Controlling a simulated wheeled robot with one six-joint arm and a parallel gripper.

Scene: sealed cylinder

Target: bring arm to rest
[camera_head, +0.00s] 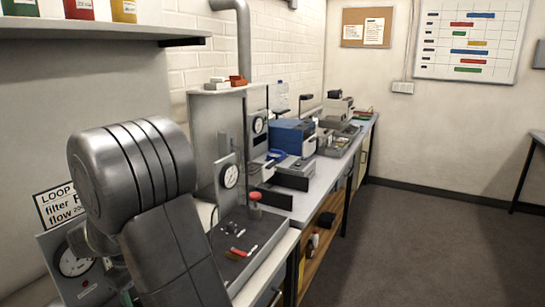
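My arm shows large at the lower left of the head view, its grey rounded joint and a link close to the camera. My gripper is not in the picture, so whether it holds anything cannot be seen. The arm hides part of the bench and of a sign reading "LOOP filter flow" (58,203). A small cylinder with a reddish top (254,205) stands upright on a dark tray (228,270) on the near bench, right of my arm.
The bench (316,186) runs along the left wall, with gauges (229,176), a blue box-shaped device (293,136) and other equipment. A shelf (90,30) with coloured containers hangs upper left. The floor (420,245) on the right is clear. A table (538,137) edge shows far right.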

